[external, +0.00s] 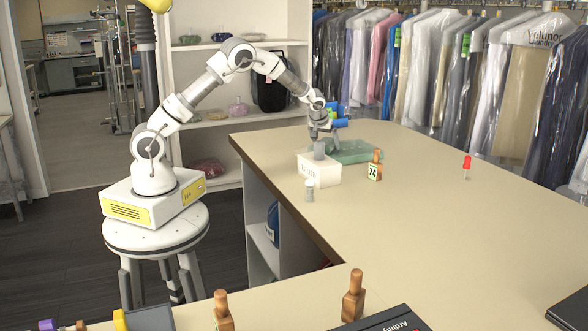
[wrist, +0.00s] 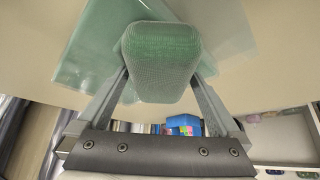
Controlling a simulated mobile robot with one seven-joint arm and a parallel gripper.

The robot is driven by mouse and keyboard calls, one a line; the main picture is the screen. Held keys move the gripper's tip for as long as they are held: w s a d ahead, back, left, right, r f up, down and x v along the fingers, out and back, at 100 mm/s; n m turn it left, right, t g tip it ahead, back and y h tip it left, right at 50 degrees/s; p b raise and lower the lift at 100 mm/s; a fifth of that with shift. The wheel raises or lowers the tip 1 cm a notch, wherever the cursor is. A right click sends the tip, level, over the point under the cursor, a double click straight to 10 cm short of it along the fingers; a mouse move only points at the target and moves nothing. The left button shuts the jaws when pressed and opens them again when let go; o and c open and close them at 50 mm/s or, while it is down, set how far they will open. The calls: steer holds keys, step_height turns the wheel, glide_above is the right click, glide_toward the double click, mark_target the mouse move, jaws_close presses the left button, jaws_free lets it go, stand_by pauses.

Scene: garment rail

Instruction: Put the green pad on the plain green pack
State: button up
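The green pad (wrist: 160,55) is a rounded, ribbed block between the two fingers of my gripper (wrist: 160,85) in the wrist view. The fingers meet its sides, so my gripper appears shut on it. Behind the pad lies a flat, translucent green pack (wrist: 85,50), partly hidden by it. A paler green sheet or pack part (wrist: 232,25) shows to the right. In the external view my gripper (external: 319,147) points down above or beside a white box, and the green pack (external: 362,150) lies on the counter just right of it. The exact gap underneath cannot be told.
The white box (external: 319,169) stands beside the pack. A small grey object (external: 310,190), a brown tagged bottle (external: 375,166) and a red-topped object (external: 467,167) stand nearby. Blue items (external: 338,112) are behind my gripper. The right counter (external: 450,240) is mostly clear.

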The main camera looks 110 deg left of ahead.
steer(key=shift+d+r, duration=0.2)
steer(key=shift+r, duration=0.25)
steer(key=v, duration=1.1)
steer(key=shift+d+r, duration=0.1)
steer(key=shift+r, duration=0.1)
steer(key=d+r+m+t+h, duration=0.1)
steer(key=d+r+m, duration=0.2)
steer(key=d, duration=0.7)
steer(key=d+r+m+t+h, duration=0.1)
steer(key=d+r+m+t, duration=0.15)
steer(key=d, duration=0.65)
steer(key=d+r+m+h, duration=0.2)
steer(key=d+r, duration=0.2)
steer(key=d, duration=0.6)
steer(key=s+d+m+t+h, duration=0.1)
steer(key=s+d+m, duration=0.4)
steer(key=d, duration=0.5)
steer(key=s+d+f+m+h, duration=0.1)
steer(key=s+d+m, duration=0.3)
steer(key=s+d, duration=0.4)
steer(key=d, duration=0.2)
steer(key=shift+d+m+t+h, duration=0.3)
steer(key=shift+m+t, duration=0.05)
